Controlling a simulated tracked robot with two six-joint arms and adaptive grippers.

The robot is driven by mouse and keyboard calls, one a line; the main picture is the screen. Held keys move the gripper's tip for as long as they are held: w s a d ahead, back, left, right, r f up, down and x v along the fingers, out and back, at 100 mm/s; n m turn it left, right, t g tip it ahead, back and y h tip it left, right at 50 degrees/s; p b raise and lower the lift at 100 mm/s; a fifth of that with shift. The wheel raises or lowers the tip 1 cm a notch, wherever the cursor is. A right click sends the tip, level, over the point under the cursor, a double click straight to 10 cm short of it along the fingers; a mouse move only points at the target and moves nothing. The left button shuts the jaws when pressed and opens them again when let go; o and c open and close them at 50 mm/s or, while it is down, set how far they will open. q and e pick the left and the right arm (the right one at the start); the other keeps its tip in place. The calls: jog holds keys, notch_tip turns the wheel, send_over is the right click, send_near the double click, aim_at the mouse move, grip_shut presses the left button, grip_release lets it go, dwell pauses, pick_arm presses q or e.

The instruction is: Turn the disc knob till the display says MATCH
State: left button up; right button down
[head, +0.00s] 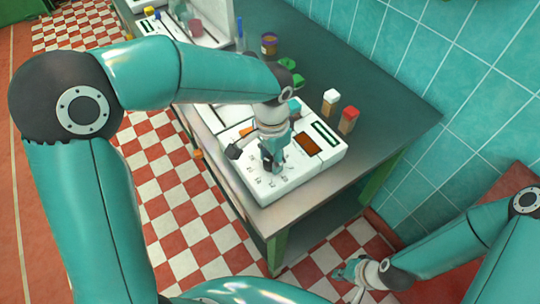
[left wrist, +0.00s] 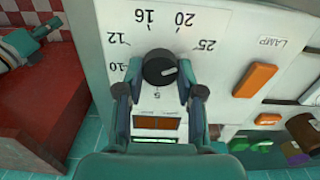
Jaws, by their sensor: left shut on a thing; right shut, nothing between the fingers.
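The disc knob (left wrist: 160,68) is dark and round on the white panel (left wrist: 110,25), ringed by printed numbers from 5 to 25. Its pale pointer mark is toward the right side, roughly toward 25. My left gripper (left wrist: 160,70) is shut on the knob, one finger on each side. My right gripper (head: 349,272) is shut and empty, low and away from the bench.
An orange control (left wrist: 256,80) is beside the knob, near a LAMP label. White-topped (head: 331,97) and red-topped (head: 349,119) blocks stand behind the device. A brown jar (head: 269,44) and green pieces stand farther back. The bench (head: 395,110) is clear at right.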

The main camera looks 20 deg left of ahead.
aim_at(271, 160)
dwell(0.3)
pick_arm(q)
jog(key=o, duration=1.2)
jog(key=shift+a, duration=0.1)
jog(key=shift+c, duration=0.2)
notch_tip(271, 160, up, 12)
